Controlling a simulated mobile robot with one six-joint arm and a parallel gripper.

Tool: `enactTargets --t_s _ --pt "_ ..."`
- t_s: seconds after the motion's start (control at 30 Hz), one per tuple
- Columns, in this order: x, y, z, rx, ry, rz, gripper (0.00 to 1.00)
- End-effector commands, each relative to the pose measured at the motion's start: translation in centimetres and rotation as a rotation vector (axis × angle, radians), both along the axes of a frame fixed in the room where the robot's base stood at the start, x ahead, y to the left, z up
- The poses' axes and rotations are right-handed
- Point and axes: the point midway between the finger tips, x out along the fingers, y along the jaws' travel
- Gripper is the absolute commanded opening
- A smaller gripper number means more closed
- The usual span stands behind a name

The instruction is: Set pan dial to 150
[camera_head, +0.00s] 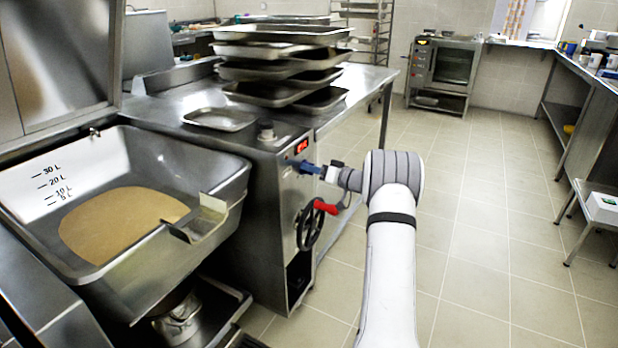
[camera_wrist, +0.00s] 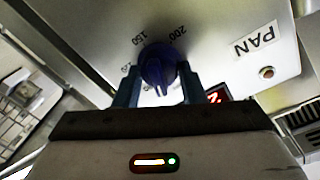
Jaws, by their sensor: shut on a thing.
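The pan dial (camera_wrist: 158,66) is a dark blue knob on the steel front panel, close to the PAN label (camera_wrist: 254,39) in the wrist view. Numbers 150 and 200 are printed around it, with another number partly hidden at the left. My gripper (camera_wrist: 157,88) has one finger on each side of the dial and is shut on it. In the head view my gripper (camera_head: 322,173) reaches the panel from the right, and the dial itself is mostly hidden there. I cannot tell the exact setting of the dial.
A red display (camera_head: 302,145) is above the dial. A handwheel (camera_head: 309,226) with a red handle (camera_head: 326,207) is below my gripper. The tilting pan (camera_head: 224,190) with brown contents is at left. Stacked trays (camera_head: 270,50) stand on the counter.

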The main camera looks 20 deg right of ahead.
Motion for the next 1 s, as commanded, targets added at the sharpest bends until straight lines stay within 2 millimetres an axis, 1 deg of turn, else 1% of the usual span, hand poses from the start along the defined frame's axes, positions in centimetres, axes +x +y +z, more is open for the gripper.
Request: enactTargets --t_s 0.03,1.0 --pt "-0.09 0.0 -0.52 0.034 0.029 0.002 0.14" --pt "0.09 -0.5 -0.31 0.764 0.599 -0.005 0.14"
